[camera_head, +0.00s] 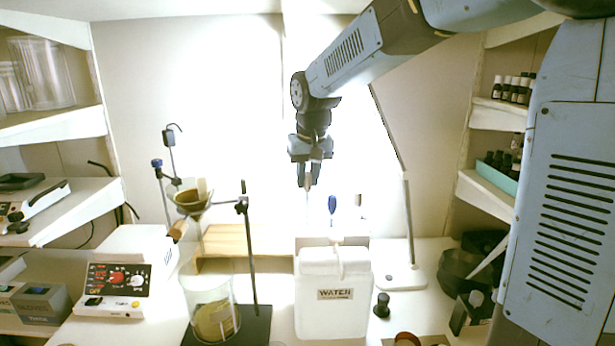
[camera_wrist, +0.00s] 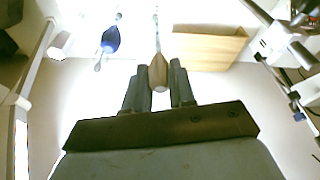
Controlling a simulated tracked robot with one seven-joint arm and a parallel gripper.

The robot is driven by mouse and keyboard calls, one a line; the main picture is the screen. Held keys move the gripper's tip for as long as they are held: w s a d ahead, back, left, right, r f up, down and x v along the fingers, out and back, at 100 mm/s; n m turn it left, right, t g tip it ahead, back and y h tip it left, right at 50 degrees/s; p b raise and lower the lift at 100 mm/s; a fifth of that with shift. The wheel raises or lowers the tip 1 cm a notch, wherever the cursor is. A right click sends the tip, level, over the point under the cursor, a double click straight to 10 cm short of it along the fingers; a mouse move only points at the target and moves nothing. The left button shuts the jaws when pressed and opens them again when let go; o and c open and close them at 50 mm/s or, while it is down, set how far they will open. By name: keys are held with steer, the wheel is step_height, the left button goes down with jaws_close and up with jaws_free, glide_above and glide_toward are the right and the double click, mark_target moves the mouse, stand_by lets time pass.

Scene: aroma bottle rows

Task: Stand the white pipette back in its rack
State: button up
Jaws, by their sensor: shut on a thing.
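My gripper (camera_head: 310,181) is shut on a pipette, raised above the back of the bench behind the water jug. In the wrist view my gripper (camera_wrist: 158,85) has its two dark fingers on either side of the pipette's bulb (camera_wrist: 158,72), which looks tan rather than white. Its pale thin stem points away from the wrist, downward in the head view. A pipette with a blue bulb (camera_head: 332,204) stands to the right of it; it also shows in the wrist view (camera_wrist: 110,40). A small pale thing (camera_head: 358,200) is farther right. The rack is largely hidden behind the jug.
The white water jug (camera_head: 333,310) stands in front. A wooden stand (camera_head: 228,240) is behind left, with a thin metal stand rod (camera_head: 249,260) and a glass beaker (camera_head: 212,312) before it. A lamp (camera_head: 408,240) stands to the right. The air around my gripper looks clear.

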mark_target(308, 188)
steer(key=shift+f, duration=2.6)
steer(key=o, duration=0.7)
steer(key=shift+r, duration=0.1)
steer(key=shift+v, duration=2.45)
steer(key=shift+r, duration=2.5)
